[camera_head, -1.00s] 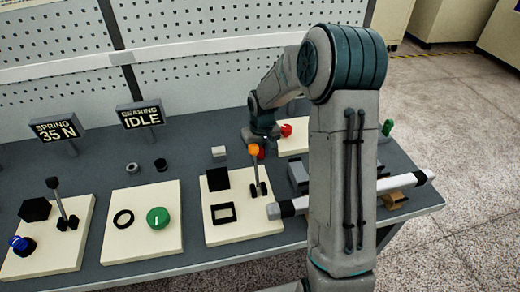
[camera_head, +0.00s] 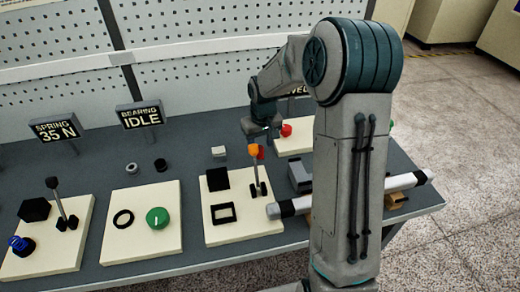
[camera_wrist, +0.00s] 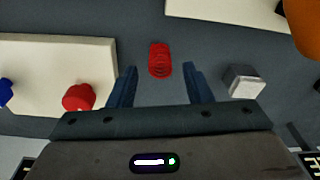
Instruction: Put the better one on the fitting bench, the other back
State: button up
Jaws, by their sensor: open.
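My gripper (camera_wrist: 160,70) is open in the wrist view, its two dark fingers apart. A red ribbed, coil-like piece (camera_wrist: 159,58) lies beyond and between the fingertips, not held. In the head view my gripper (camera_head: 262,135) hangs over the bench, just behind an orange-knobbed lever (camera_head: 254,150). A bit of red (camera_head: 261,154) shows beside that knob. A long spindle (camera_head: 290,207) with a white and black end lies across the right side of the bench, its middle hidden by my arm. The pictures do not show which things the task compares.
Signs read "SPRING 35 N" (camera_head: 56,130) and "BEARING IDLE" (camera_head: 141,116); another is mostly hidden. Cream panels carry a green knob (camera_head: 158,217), a blue knob (camera_head: 20,245) and a red knob (camera_head: 286,130). A pale block (camera_head: 219,151) stands near the lever. A pegboard wall closes the back.

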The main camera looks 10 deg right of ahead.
notch_tip(320, 180, up, 8)
jog(key=shift+s, duration=0.45)
jog(key=shift+d, duration=0.1)
